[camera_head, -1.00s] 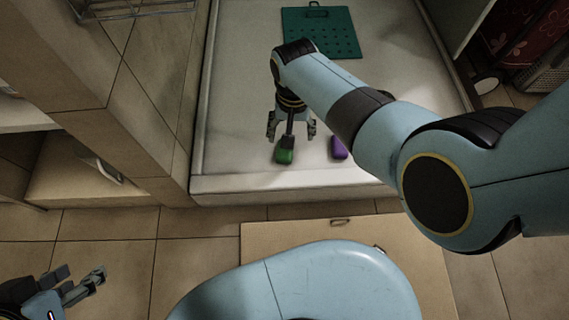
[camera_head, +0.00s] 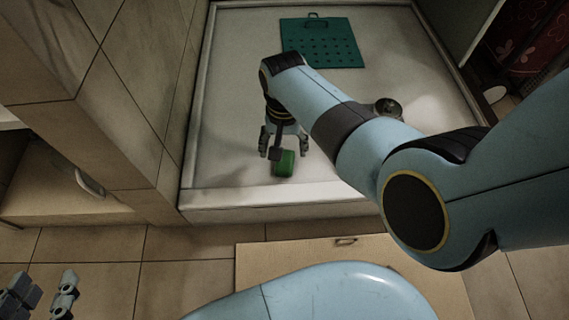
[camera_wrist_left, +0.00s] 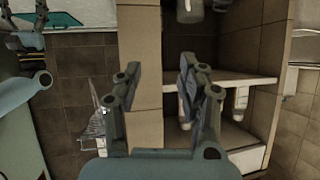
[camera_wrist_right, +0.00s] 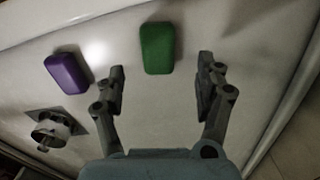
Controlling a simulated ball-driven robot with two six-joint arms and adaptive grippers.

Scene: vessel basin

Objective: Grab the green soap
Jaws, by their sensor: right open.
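The green soap (camera_head: 286,163) lies on the white basin floor near its front edge. In the right wrist view the green soap (camera_wrist_right: 158,48) is in full view, just beyond the fingertips and lined up with the gap between them. My right gripper (camera_head: 284,148) is over the basin at the soap, pointing down, and partly covers it in the head view. In its wrist view the right gripper (camera_wrist_right: 161,76) is open and empty. My left gripper (camera_head: 42,292) is open and empty at the lower left, outside the basin; its fingers also show apart in the left wrist view (camera_wrist_left: 163,75).
A purple soap (camera_wrist_right: 68,73) lies left of the green one in the right wrist view, near a metal drain piece (camera_wrist_right: 50,130). A green perforated mat (camera_head: 322,43) lies at the basin's back. The basin's raised front edge (camera_head: 270,200) is close to the soap. A tiled wall (camera_head: 130,120) stands left.

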